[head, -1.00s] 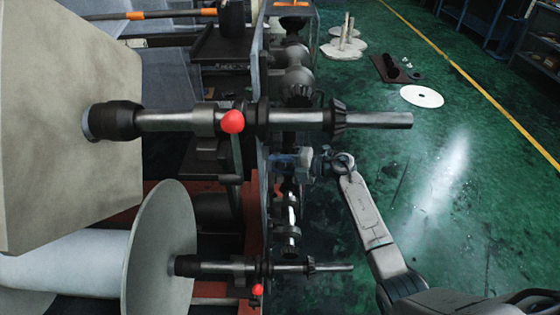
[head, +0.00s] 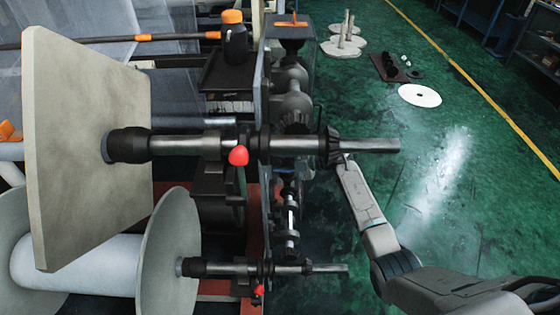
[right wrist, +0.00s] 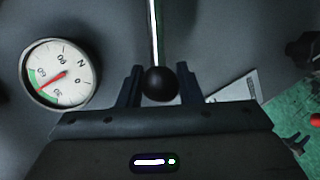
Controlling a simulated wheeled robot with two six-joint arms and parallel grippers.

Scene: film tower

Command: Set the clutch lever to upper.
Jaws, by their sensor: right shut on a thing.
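The clutch lever shows in the right wrist view as a bright metal rod (right wrist: 154,35) ending in a black ball knob (right wrist: 160,83). My right gripper (right wrist: 158,88) is shut on the knob, with one dark finger on each side of it. In the head view my right arm reaches up from the lower right, and its gripper is hidden behind the large upper shaft (head: 370,145). I cannot see the lever in the head view. My left gripper is not in view.
A round gauge (right wrist: 60,74) is left of the knob. Two horizontal shafts with red ball handles (head: 238,156) stick out from the machine. The green floor at right is clear near my arm; a white disc (head: 419,95) lies farther off.

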